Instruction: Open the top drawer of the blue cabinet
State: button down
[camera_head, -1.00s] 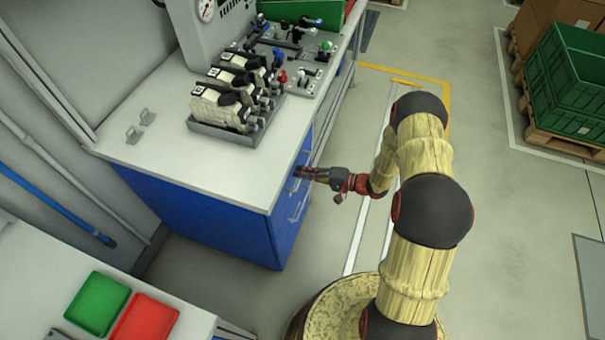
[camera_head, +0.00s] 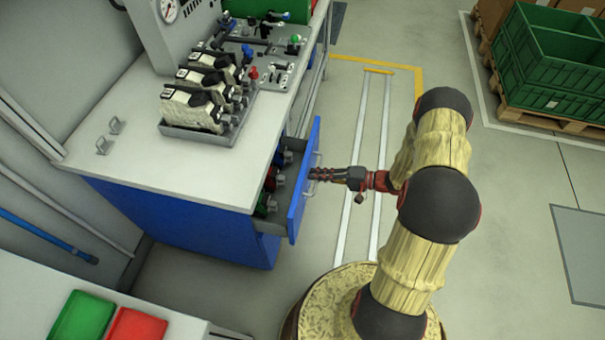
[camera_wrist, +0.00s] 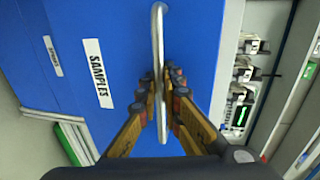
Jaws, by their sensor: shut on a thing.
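The blue cabinet (camera_head: 190,226) stands under a white worktop. Its top drawer (camera_head: 304,185) is pulled out to the right, and red, green and grey items show inside it. My gripper (camera_head: 312,174) is at the drawer's front face, shut on the metal handle. In the wrist view the handle (camera_wrist: 158,50) runs between the fingers of my gripper (camera_wrist: 160,78). The blue drawer front there carries a white label reading SAMPLES (camera_wrist: 98,73). The exact contact at the fingertips is partly hidden.
The worktop (camera_head: 130,140) bears a tray of white-and-black devices (camera_head: 200,108) and a valve panel. A green bin (camera_head: 83,315) and a red bin (camera_head: 138,325) are at lower left. Green crates (camera_head: 550,65) stand on a pallet at upper right.

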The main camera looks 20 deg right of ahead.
jog(key=f+b+v, duration=0.1)
jog(key=f+v, duration=0.1)
jog(key=v, duration=0.9)
jog(key=f+b+v, duration=0.2)
jog(key=v, duration=0.9)
jog(key=shift+s+d+f, duration=0.3)
jog(key=shift+d+f, duration=0.1)
jog(key=c, duration=2.3)
grip_release()
jog(key=v, duration=1.2)
